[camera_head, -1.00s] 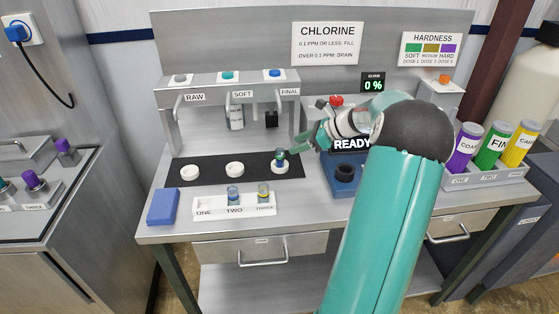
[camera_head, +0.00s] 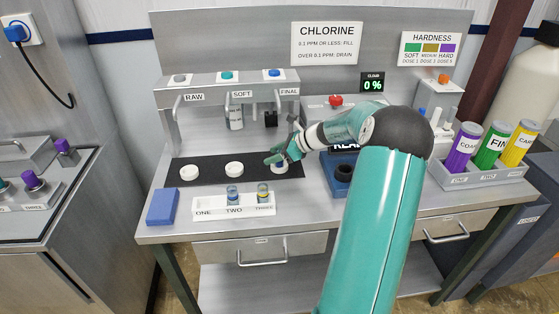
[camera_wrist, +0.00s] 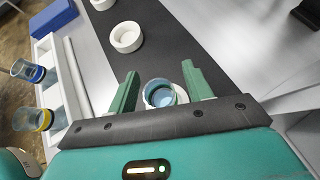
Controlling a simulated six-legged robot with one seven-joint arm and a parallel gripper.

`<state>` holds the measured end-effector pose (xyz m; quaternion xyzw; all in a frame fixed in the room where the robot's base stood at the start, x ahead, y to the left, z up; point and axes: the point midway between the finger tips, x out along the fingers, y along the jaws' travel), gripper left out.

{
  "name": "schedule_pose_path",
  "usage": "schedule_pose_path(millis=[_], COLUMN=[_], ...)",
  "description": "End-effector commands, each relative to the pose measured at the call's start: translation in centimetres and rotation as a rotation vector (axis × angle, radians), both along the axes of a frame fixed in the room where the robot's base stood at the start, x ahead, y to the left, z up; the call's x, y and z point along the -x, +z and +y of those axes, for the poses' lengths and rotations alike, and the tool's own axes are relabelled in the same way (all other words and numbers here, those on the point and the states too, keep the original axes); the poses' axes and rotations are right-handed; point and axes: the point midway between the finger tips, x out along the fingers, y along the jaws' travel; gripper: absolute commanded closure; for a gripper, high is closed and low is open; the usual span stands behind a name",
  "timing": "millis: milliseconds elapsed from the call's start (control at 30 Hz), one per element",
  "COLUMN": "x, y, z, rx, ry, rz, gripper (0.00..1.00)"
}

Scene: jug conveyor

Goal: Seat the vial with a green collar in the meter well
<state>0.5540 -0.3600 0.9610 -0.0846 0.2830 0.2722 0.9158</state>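A vial (camera_wrist: 161,94) stands in a white ring holder on the black mat, below the FINAL tap; its rim looks bluish-green from above. My gripper (camera_wrist: 160,88) is open, with one green finger on each side of the vial and gaps between. In the head view my gripper (camera_head: 279,155) covers most of this vial and its holder (camera_head: 279,169). The meter well (camera_head: 345,171) is a dark round opening on a blue block right of the mat; it looks empty. The READY display behind it is partly hidden by my arm.
A white rack (camera_head: 213,209) in front holds a blue-collared vial (camera_wrist: 28,71) and a yellow-collared vial (camera_wrist: 34,120). Two empty white rings (camera_head: 189,173) sit left on the mat (camera_head: 212,170). A blue sponge-like block (camera_head: 163,206) lies at front left. Taps stand behind.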

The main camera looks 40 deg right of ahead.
Motion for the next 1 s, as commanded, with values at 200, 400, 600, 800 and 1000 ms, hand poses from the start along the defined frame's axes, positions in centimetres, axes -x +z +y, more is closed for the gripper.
schedule_pose_path(millis=[200,400,600,800,1000], x=[0.0,0.0,0.0,0.0,1.7], y=[0.0,0.0,0.4,2.4,5.5], z=[0.0,0.0,0.0,-0.1,1.0], rx=[0.0,0.0,0.001,0.004,0.003], ry=[0.0,0.0,0.001,0.001,-0.001], rz=[0.0,0.0,0.0,-0.002,0.0], gripper=[0.92,1.0,1.0,1.0,1.0])
